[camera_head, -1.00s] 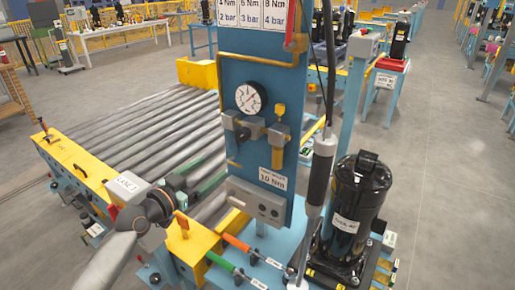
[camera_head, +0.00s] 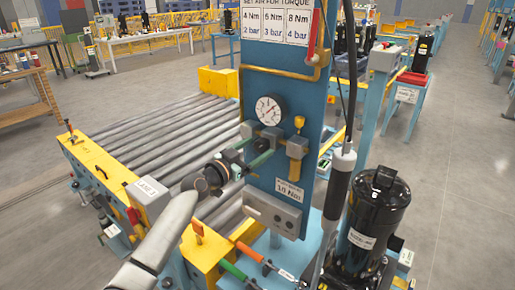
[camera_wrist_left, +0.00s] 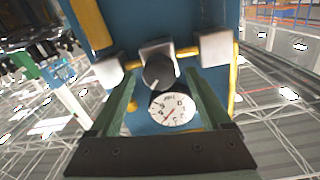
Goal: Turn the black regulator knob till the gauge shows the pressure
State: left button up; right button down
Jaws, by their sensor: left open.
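The black regulator knob (camera_wrist_left: 158,72) shows in the wrist view with a pale mark on its face. The white round gauge (camera_head: 270,109) sits above the regulator on the blue panel; it also shows in the wrist view (camera_wrist_left: 172,108). Its needle is too small to read surely. My left gripper (camera_head: 256,151) is open in front of the regulator. In the wrist view its green fingers (camera_wrist_left: 160,79) stand one on each side of the knob, apart from it as far as I can tell. The knob is mostly hidden in the head view. My right gripper is out of view.
A sign (camera_head: 277,22) on the panel pairs 4 Nm with 2 bar and 8 Nm with 4 bar. A lower label (camera_head: 289,191) gives a torque, its number unclear. A hanging tool (camera_head: 335,200) and black compressor (camera_head: 374,222) stand right. Rollers (camera_head: 165,130) lie left.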

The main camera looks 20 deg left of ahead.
pick_arm(q)
jog(key=shift+w+d, duration=0.2)
jog(key=shift+w, duration=0.3)
jog(key=shift+c, duration=0.4)
grip_shut()
